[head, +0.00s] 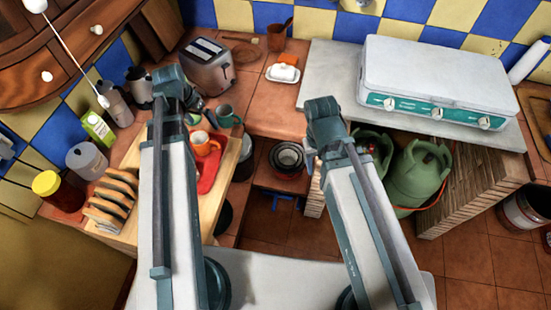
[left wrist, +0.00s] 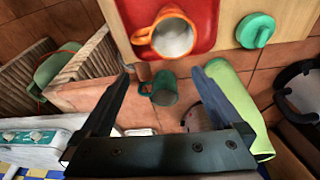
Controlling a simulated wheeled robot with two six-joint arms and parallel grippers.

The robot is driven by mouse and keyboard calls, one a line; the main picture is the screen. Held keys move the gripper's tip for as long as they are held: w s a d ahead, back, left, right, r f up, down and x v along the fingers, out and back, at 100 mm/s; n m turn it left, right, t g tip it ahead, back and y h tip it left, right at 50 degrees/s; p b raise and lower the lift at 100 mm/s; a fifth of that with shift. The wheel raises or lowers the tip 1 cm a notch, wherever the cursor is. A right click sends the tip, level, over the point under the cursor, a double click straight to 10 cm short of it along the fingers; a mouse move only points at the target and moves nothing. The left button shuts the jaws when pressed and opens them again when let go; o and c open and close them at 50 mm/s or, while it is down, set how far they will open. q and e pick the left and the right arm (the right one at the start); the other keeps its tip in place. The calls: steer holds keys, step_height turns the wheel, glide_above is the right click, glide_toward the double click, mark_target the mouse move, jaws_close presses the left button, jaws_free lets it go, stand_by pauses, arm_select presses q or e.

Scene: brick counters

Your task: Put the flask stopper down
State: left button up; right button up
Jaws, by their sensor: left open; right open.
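A teal round stopper (left wrist: 255,30) lies on the wooden board (left wrist: 292,25), to the right of the red tray in the left wrist view. A light-green cylinder (left wrist: 240,105), perhaps the flask, is partly hidden by my right-hand finger there. My left gripper (left wrist: 160,75) is open, with nothing between its fingers, and is apart from the stopper. In the head view my left gripper (head: 190,97) is over the counter beside the toaster; my arm seems to hide the stopper. My right gripper (head: 311,148) is open above the gap between counters, its fingers hard to see.
An orange mug (left wrist: 172,35) stands on the red tray (left wrist: 206,18), with a teal mug (left wrist: 163,92) close by. The toaster (head: 207,66), carton (head: 98,128) and toast rack (head: 112,198) crowd the left counter. A camping stove (head: 435,80) fills the right counter.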

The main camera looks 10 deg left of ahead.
arm_select(q)
steer(key=s+d+m+g+y, duration=0.1)
steer(key=s+d, duration=0.4)
steer(key=d, duration=0.8)
steer(key=s+d+g+y, duration=0.1)
steer(key=s+d, duration=0.5)
steer(key=d, duration=0.6)
steer(key=shift+s+d+f+m+g, duration=0.2)
steer(key=shift+d+f+m+g, duration=0.1)
steer(key=shift+d+m, duration=0.1)
steer(key=shift+f+b, duration=0.45)
steer(key=shift+b, duration=0.05)
